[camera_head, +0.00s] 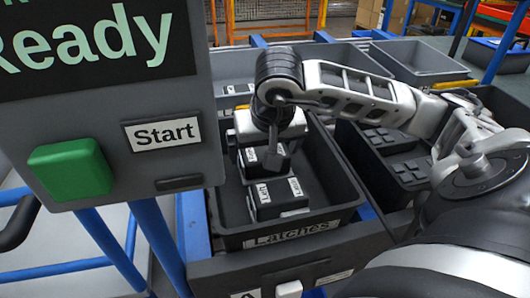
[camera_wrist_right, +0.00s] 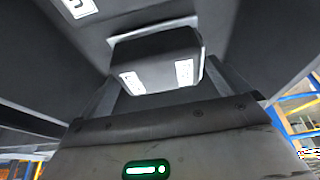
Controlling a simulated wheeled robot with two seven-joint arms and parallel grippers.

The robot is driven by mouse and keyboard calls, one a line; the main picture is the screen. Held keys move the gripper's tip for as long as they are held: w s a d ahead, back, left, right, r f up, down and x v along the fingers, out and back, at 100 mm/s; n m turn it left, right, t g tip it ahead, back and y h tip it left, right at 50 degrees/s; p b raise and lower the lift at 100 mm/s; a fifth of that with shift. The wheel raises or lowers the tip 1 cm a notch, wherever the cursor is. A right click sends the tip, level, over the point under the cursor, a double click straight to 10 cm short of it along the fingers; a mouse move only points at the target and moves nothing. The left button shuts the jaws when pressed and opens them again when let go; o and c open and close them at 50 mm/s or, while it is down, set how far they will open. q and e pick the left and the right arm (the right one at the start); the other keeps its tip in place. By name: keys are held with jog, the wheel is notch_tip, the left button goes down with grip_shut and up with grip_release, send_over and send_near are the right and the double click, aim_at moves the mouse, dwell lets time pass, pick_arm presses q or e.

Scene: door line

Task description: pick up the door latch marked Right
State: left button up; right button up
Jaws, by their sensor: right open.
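A grey bin labelled Latches (camera_head: 232,237) holds dark block-shaped latches with white labels. The front latch (camera_head: 277,208) lies near the bin's front end and bears two labels. Another latch (camera_head: 247,160) is behind it, partly covered by my right gripper (camera_head: 276,163). The label words are too small or tilted to read surely. My right gripper is open and points down into the bin, just behind and above the front latch. In the right wrist view, a latch with two labels (camera_wrist_right: 156,62) shows beyond the gripper body, between the open fingers. My left gripper is out of view.
A panel with a green button (camera_head: 70,169) and Start label blocks the left side. A second grey bin with dark parts (camera_head: 392,150) stands right of the Latches bin, under my right arm. More grey bins (camera_head: 415,62) stand behind. The bin walls closely border the latches.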

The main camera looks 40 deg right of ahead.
jog(key=shift+w+d+f, duration=0.1)
jog(key=shift+w+f, duration=0.1)
jog(key=shift+f, duration=0.3)
jog(key=c, duration=1)
jog(key=shift+r, duration=0.1)
jog(key=shift+c, duration=1)
jog(key=shift+r, duration=0.1)
